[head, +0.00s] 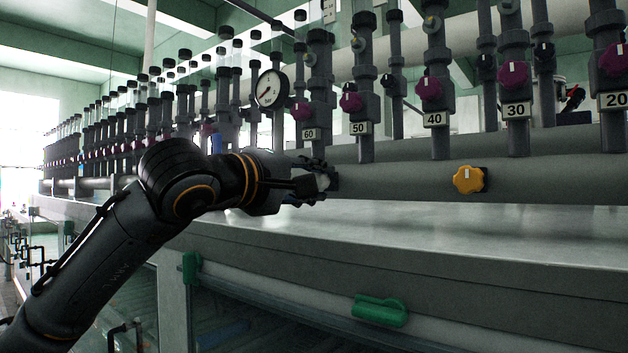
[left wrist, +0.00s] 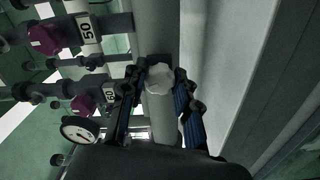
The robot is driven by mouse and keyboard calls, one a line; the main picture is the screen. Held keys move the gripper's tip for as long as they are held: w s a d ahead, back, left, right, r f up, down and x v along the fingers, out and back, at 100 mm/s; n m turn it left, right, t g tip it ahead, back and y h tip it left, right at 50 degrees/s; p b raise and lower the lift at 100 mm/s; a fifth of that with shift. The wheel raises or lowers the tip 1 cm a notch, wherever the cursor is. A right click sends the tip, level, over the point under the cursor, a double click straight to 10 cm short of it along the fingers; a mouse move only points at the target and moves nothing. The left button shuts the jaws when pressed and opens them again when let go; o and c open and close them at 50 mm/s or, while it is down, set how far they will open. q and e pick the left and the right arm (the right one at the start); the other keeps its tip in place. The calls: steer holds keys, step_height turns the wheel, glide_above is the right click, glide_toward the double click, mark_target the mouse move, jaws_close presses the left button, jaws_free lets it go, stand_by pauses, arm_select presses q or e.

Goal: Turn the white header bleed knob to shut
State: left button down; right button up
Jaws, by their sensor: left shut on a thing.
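The white knob (head: 323,181) sits on the grey header pipe, below the valves tagged 60 and 50. My left gripper (head: 314,183) reaches it from the left and is shut on it. In the left wrist view the white knob (left wrist: 159,79) shows between the two fingertips of my left gripper (left wrist: 164,92). In the head view the fingers hide much of the knob, and I cannot tell its turn angle. My right gripper is in neither view.
A yellow knob (head: 468,179) sits on the same pipe to the right. Purple valve knobs (head: 430,88) and a pressure gauge (head: 271,88) are above. A grey ledge (head: 420,235) runs below the pipe, with a green handle (head: 379,310) under it.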

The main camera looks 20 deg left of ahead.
arm_select(q)
steer(key=shift+f+m, duration=0.15)
steer(key=shift+m, duration=1.55)
steer(key=c, duration=1)
jaws_free()
steer(key=shift+s+a, duration=0.2)
steer(key=shift+s, duration=0.3)
steer(key=v, duration=1.1)
